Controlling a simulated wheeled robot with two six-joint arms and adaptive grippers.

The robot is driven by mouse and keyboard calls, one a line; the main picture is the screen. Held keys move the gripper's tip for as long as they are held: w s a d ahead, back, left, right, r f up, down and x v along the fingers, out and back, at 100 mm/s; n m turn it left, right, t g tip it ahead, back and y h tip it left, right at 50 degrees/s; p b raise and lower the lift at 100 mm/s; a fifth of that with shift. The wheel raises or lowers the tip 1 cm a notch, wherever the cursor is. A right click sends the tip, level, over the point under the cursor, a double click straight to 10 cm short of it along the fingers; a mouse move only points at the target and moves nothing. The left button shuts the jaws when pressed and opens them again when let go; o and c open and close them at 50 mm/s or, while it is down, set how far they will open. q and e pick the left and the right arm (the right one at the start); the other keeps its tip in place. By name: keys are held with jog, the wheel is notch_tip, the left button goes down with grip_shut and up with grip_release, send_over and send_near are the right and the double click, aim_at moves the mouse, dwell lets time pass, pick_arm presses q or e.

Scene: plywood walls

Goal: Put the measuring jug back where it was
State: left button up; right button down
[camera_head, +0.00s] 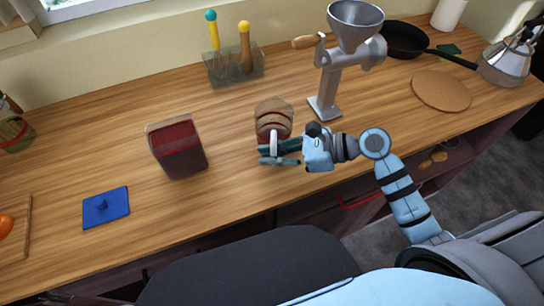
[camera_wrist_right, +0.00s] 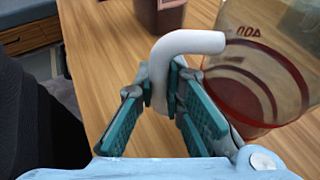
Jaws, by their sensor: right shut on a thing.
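The measuring jug (camera_head: 273,108) is clear, with red markings, some dark red in its lower part and a white handle (camera_wrist_right: 188,42). It is over the middle of the wooden counter, roughly upright. My right gripper (camera_head: 280,155) is on the jug's near side, shut on the handle. In the right wrist view the teal fingers (camera_wrist_right: 185,100) lie on either side of the handle, and the jug body (camera_wrist_right: 265,65) is at the right. I cannot tell whether its base touches the counter. My left gripper is not in view.
A dark red open container (camera_head: 178,150) and a blue lid (camera_head: 106,207) are to the left. A grey grinder (camera_head: 335,80) stands close behind right. A utensil holder (camera_head: 235,68) is at the back. A round cork mat (camera_head: 440,90), a pan (camera_head: 404,42) and a kettle (camera_head: 505,62) are at right.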

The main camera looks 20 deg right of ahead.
jog(key=c, duration=1.7)
grip_release()
jog(key=shift+r, duration=0.1)
jog(key=p+v, duration=0.2)
jog(key=v, duration=1)
